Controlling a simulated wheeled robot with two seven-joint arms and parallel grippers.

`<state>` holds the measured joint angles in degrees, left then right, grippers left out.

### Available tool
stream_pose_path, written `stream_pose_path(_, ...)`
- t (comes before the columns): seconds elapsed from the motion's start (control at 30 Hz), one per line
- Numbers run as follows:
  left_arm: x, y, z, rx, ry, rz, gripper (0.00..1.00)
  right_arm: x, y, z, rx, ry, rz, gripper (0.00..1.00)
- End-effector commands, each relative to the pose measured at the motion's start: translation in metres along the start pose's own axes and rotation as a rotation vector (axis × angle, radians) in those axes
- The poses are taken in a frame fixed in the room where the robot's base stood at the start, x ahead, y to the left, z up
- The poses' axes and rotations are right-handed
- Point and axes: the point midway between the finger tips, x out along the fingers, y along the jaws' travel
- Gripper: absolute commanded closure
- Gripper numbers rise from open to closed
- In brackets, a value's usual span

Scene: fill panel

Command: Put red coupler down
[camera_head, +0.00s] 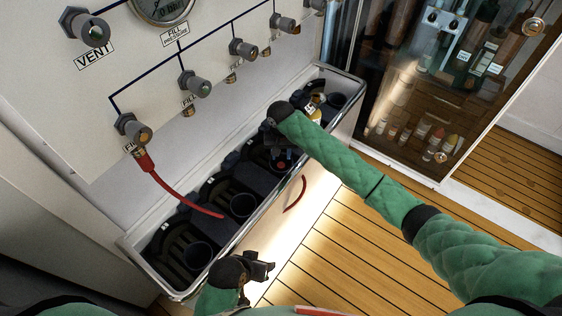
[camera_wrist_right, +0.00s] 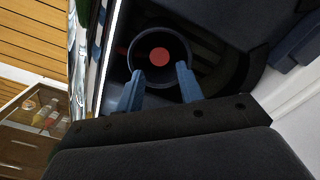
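A red hose (camera_head: 180,195) hangs from a fitting on the leftmost fill valve, and its far end reaches over the trough (camera_head: 130,250). A short red curved piece (camera_head: 296,194) shows against the trough's front. My right gripper (camera_head: 282,158) is down at the trough. In the right wrist view its two blue fingers (camera_wrist_right: 160,85) are apart, near the rim of a dark round holder (camera_wrist_right: 134,50). A red disc (camera_wrist_right: 160,57) lies inside the holder; I cannot tell if it is the coupler. My left gripper (camera_head: 262,270) is at the trough's front; its opening is unclear.
The white panel (camera_head: 90,120) carries a gauge (camera_head: 163,8) and several valves above the trough. A glass cabinet (camera_head: 440,80) with bottles stands at the right. The wooden floor (camera_head: 340,240) is clear.

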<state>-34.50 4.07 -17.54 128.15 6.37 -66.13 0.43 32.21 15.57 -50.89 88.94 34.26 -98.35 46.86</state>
Motion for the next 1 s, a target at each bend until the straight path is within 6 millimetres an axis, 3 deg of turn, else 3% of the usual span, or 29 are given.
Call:
stream_pose_path(0.27, 0.001, 0.000, 0.001, -0.001, 0.002, 0.000, 0.47, -0.021, 0.000, 0.000, -0.001, 0.000, 0.000, 0.63)
stream_pose_path(1.0, 0.001, 0.000, 0.000, -0.001, 0.002, 0.000, 0.47, -0.022, -0.001, 0.001, -0.001, -0.001, 0.000, 0.63)
